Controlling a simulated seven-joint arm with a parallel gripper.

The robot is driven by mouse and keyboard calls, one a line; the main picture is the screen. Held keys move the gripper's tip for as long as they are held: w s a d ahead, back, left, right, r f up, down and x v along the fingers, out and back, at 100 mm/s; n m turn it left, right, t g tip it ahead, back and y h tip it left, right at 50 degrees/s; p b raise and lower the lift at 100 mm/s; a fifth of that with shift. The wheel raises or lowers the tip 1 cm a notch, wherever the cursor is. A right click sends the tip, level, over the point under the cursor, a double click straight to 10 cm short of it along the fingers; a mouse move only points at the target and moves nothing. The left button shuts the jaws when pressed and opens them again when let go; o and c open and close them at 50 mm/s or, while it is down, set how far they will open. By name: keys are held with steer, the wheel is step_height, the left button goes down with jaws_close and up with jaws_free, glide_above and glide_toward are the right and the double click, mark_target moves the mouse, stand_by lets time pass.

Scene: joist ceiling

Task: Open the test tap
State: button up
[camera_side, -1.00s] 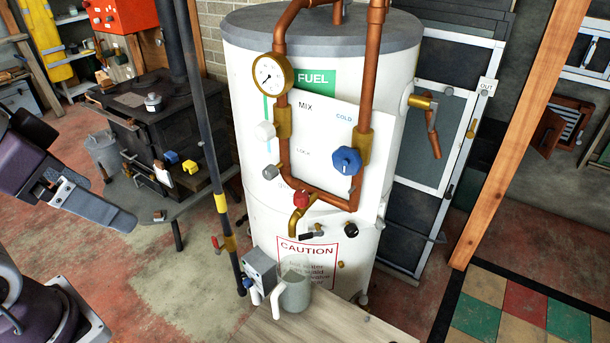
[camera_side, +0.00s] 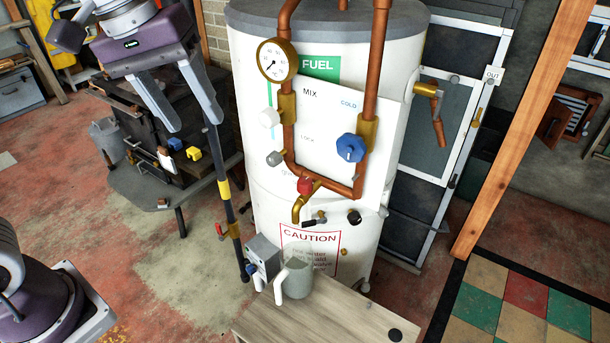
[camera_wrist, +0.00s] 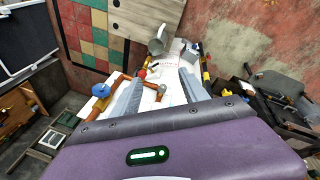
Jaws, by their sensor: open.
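A small brass tap with a red knob (camera_side: 305,185) sticks out low on the front of the white tank (camera_side: 270,215); I take it for the test tap. Its spout points down above a grey jug (camera_side: 297,278) with a white handle. My gripper (camera_side: 195,125) is open and empty, up and left of the tap and apart from it, fingers pointing down. In the wrist view the red knob (camera_wrist: 140,74) shows between and beyond my open fingers (camera_wrist: 160,75), closer to the left one. The jug (camera_wrist: 157,46) shows farther off.
Copper pipes (camera_side: 287,140) carry a gauge (camera_side: 276,60), and a blue knob (camera_side: 350,148) sits to the right. A dark pole (camera_side: 222,170) stands between stove and tank, close by my gripper.

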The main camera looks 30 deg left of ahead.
steer(key=w+d+f+n+g, duration=0.1)
steer(key=w+d+f+n, duration=0.1)
steer(key=w, duration=0.5)
steer(key=n+g+y, duration=0.1)
steer(key=n+g, duration=0.1)
steer(key=n, duration=0.3)
glide_above(305, 181)
step_height(305, 181, down, 12)
steer(key=shift+r, duration=0.1)
step_height(305, 181, down, 6)
steer(key=shift+r, duration=0.1)
steer(key=shift+f, duration=0.45)
jaws_close()
